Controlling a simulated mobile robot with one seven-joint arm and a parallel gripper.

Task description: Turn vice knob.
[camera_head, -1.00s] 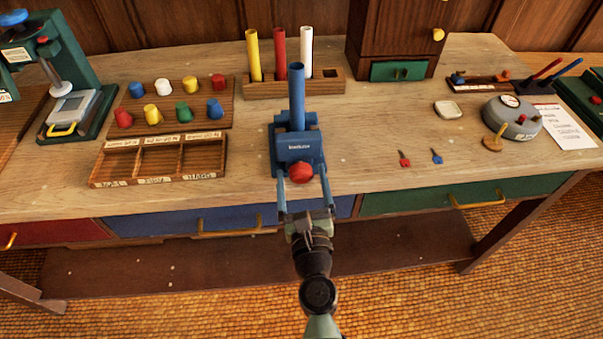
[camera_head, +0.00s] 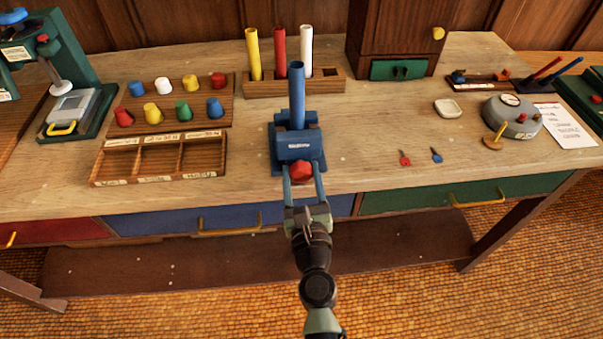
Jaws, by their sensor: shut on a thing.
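The blue vice (camera_head: 296,146) stands near the front edge of the workbench, with a blue tube (camera_head: 297,95) upright in it. Its red knob (camera_head: 301,171) faces the front. My gripper (camera_head: 302,174) reaches up from the front, with its two long blue-grey fingers on either side of the red knob. The fingers are shut on the knob.
An empty wooden tray (camera_head: 160,160) with compartments lies left of the vice. A rack (camera_head: 265,88) with yellow, red and white tubes stands behind it. Small red (camera_head: 404,158) and blue (camera_head: 437,155) keys lie to the right. Drawer handles (camera_head: 228,226) stick out along the bench front.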

